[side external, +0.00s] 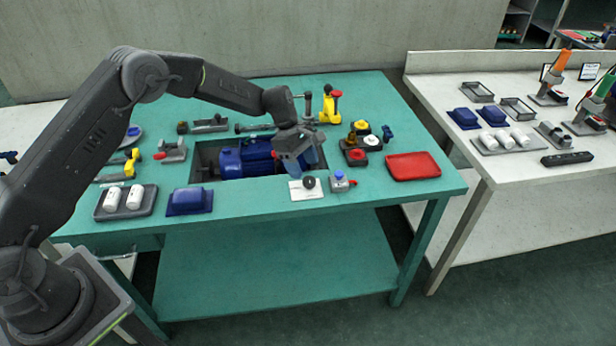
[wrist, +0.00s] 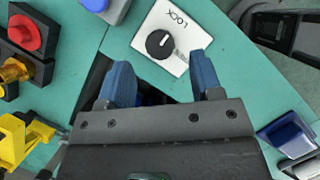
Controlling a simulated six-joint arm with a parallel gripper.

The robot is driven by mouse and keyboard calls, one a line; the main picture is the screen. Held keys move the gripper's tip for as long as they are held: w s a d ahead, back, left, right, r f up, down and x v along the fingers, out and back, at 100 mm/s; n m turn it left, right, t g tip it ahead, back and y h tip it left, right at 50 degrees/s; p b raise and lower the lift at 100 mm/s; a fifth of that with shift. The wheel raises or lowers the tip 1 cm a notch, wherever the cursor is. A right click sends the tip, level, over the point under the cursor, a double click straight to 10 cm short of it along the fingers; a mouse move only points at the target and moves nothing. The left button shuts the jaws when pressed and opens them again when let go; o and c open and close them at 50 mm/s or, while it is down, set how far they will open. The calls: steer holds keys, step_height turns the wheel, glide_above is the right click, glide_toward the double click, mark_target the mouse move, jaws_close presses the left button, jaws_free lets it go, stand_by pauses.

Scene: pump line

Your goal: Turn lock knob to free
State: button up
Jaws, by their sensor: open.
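The lock knob (wrist: 160,44) is a round black knob with a pale pointer line, on a white plate (wrist: 146,30) marked LOCK. In the wrist view it lies just beyond my fingertips, and the pointer seems to be turned toward the LOCK side. No other label on the plate is readable. In the side external view the knob (side external: 308,182) and its plate (side external: 300,193) sit near the bench's front edge. My gripper (wrist: 163,72) has blue fingers spread apart with nothing between them. In the side external view my gripper (side external: 294,163) is above and behind the knob.
A grey block with a blue button (side external: 340,182) stands close right of the plate. A blue motor (side external: 245,160) sits in the bench recess behind. A red button box (side external: 355,156) and red tray (side external: 412,166) are to the right. The front edge (side external: 250,210) is near.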

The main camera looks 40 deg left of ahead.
mark_target(309, 180)
steer(key=shift+x, duration=2.15)
steer(key=c, duration=0.9)
